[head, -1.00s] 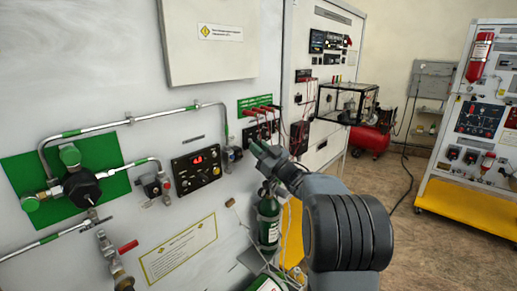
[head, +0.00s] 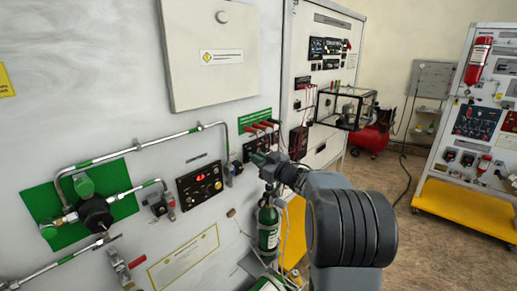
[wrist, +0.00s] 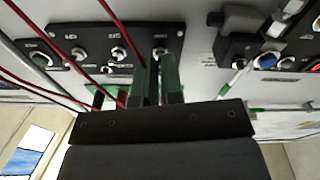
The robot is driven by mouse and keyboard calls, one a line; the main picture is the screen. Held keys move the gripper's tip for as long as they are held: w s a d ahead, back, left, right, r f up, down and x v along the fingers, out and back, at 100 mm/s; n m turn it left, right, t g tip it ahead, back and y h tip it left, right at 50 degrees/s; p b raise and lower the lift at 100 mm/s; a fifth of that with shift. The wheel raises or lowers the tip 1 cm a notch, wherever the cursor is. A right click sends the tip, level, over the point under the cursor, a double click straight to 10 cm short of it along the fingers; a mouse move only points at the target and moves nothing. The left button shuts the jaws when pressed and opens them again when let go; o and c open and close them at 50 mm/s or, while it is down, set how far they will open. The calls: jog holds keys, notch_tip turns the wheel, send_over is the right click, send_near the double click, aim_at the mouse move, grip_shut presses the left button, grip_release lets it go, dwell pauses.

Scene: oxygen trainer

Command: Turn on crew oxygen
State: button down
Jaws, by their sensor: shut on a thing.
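A black switch panel (wrist: 95,50) fills the upper left of the wrist view, with several silver toggle switches and upside-down labels too small to read. My gripper (wrist: 156,72) has green fingers that reach to the rightmost toggle switch (wrist: 160,52) in that view. It is shut on that switch, whose tip is partly hidden between the fingers. In the head view my gripper (head: 258,159) is at the wall just below the small black panel (head: 254,148), and my arm hides part of that area.
Red leads (wrist: 118,35) cross the switch panel close to my fingers. To the left in the head view are a panel with a red display (head: 201,185) and metal pipes with a black regulator (head: 95,212). A green cylinder (head: 268,228) stands below my gripper.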

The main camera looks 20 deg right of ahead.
jog(key=r+g+h+p, duration=0.1)
jog(key=g+p, duration=0.1)
jog(key=p, duration=0.3)
jog(key=shift+r+g, duration=0.3)
jog(key=shift+r, duration=0.1)
jog(key=shift+w+a+r+g+h+p, duration=0.1)
jog(key=shift+g+h+p, duration=0.25)
jog(key=shift+g, duration=0.45)
jog(key=shift+w+g+h+p, duration=0.1)
jog(key=shift+g+h+p, duration=0.1)
jog(key=shift+g+h, duration=0.45)
jog(key=shift+g, duration=0.35)
jog(key=c, duration=1.3)
grip_release()
jog(key=shift+o, duration=0.2)
jog(key=shift+s+r, duration=0.1)
jog(key=b+v, duration=0.1)
jog(key=v, duration=1.2)
jog(key=shift+s+d, duration=0.2)
jog(key=shift+s, duration=0.05)
